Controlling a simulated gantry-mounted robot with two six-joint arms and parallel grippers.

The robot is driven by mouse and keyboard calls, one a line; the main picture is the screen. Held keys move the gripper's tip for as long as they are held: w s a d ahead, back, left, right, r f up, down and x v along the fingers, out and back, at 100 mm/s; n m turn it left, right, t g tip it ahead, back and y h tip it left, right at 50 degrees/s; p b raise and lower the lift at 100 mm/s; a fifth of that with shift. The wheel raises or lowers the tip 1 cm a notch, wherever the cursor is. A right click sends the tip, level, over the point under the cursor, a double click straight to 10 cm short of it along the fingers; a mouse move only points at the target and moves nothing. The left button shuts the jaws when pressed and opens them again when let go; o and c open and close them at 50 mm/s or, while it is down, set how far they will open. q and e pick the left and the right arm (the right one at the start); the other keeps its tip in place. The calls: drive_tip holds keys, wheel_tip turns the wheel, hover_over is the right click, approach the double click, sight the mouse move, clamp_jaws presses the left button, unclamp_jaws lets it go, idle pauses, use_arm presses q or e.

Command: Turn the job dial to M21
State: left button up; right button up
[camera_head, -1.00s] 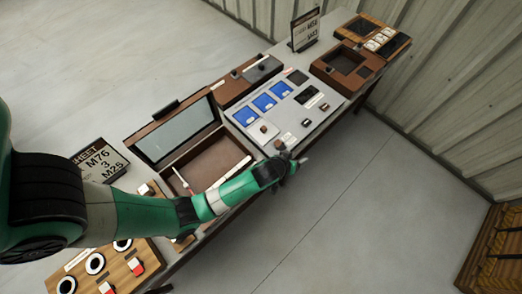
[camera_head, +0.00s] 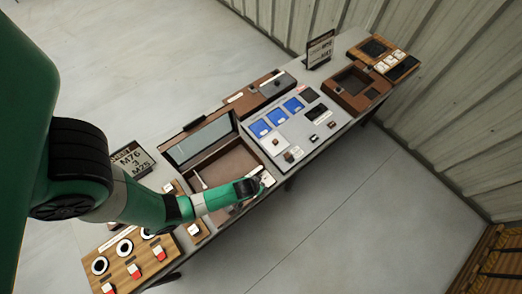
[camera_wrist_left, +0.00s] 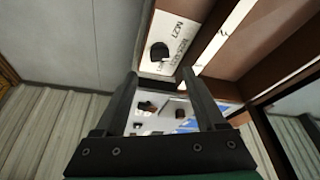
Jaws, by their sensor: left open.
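A dark dial knob (camera_wrist_left: 158,50) stands on a white plate (camera_wrist_left: 183,22) with printed marks; one looks like M27, the others are too small to read. In the left wrist view my left gripper (camera_wrist_left: 160,75) is open and empty. Its two fingertips lie just below the knob in the picture, one on each side and apart from it. In the head view my left gripper (camera_head: 263,177) is low over the table's front edge, by the right corner of an open brown box (camera_head: 240,160). My arm partly hides this area, and the dial's setting cannot be read. My right gripper is not in view.
A sign (camera_head: 131,160) reads M76, 3, M25. A grey panel (camera_head: 318,135) with blue tiles and a brown knob (camera_head: 291,155) is right of the box. A wooden board (camera_head: 122,262) with round dials and red-and-white switches is front left. Floor in front is clear.

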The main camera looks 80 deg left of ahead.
sight(262, 183)
use_arm(q)
drive_tip(key=b+x, duration=0.2)
drive_tip(key=x, duration=0.5)
drive_tip(key=shift+b, duration=0.4)
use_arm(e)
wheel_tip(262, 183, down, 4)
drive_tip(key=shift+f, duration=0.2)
use_arm(q)
clamp_jaws()
